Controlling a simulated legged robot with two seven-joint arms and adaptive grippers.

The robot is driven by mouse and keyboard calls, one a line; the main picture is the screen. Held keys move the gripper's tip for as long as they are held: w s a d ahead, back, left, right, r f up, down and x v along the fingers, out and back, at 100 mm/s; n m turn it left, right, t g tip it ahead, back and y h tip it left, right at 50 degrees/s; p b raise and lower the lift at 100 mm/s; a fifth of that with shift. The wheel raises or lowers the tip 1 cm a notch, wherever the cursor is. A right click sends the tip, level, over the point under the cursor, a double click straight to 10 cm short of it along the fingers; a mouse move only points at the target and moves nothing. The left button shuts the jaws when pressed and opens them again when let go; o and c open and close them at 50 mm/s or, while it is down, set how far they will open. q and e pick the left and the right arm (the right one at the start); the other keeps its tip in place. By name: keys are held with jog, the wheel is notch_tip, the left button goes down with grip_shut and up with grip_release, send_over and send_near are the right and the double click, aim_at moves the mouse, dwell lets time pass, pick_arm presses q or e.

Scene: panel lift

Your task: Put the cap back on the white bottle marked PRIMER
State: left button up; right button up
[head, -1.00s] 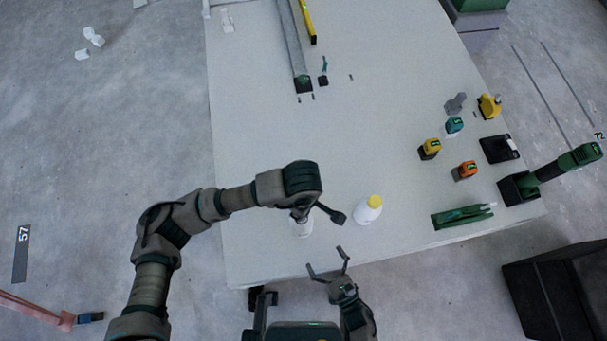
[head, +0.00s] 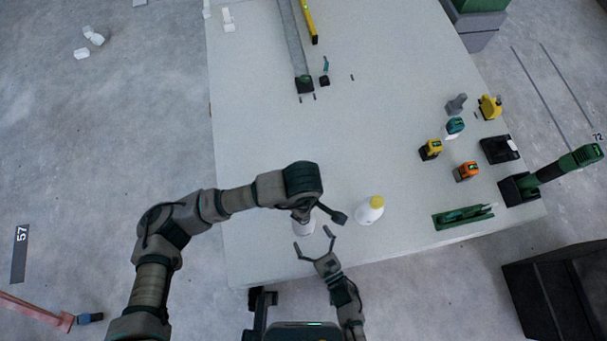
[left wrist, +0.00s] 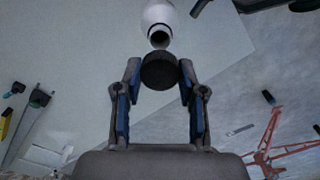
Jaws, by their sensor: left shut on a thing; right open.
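A white bottle (head: 305,228) stands near the table's front edge, partly hidden under my left wrist; no marking is readable. The left wrist view shows its white body (left wrist: 156,14) and dark open mouth. My left gripper (left wrist: 160,68) is shut on a dark round cap (left wrist: 160,73), which appears just short of the mouth; whether they touch I cannot tell. In the head view its fingers are mostly hidden by the wrist. My right gripper (head: 312,239) is open and empty, its fingers pointing at the white bottle's lower side, close to it.
A second white bottle with a yellow cap (head: 371,209) stands right of the first. Green clamp-like tool (head: 463,217), an orange-topped block (head: 466,171) and other small items lie at the right. The table's middle is clear.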

pick_arm(q)
jog(key=shift+a, duration=0.15)
pick_arm(e)
jog(key=x, duration=0.3)
jog(key=shift+s, duration=0.1)
jog(key=shift+w+a, duration=0.2)
jog(key=shift+w, duration=0.15)
pick_arm(q)
jog(key=shift+d, duration=0.3)
pick_arm(e)
jog(key=shift+w, duration=0.35)
pick_arm(q)
jog(key=shift+a, duration=0.15)
pick_arm(e)
jog(key=shift+a, duration=0.1)
jog(key=c, duration=1.7)
pick_arm(q)
send_over(304, 223)
jog(key=w, duration=0.2)
jog(key=shift+s+f, duration=0.15)
jog(key=shift+f, duration=2.25)
jog(key=shift+f, duration=0.1)
jog(key=shift+f, duration=0.8)
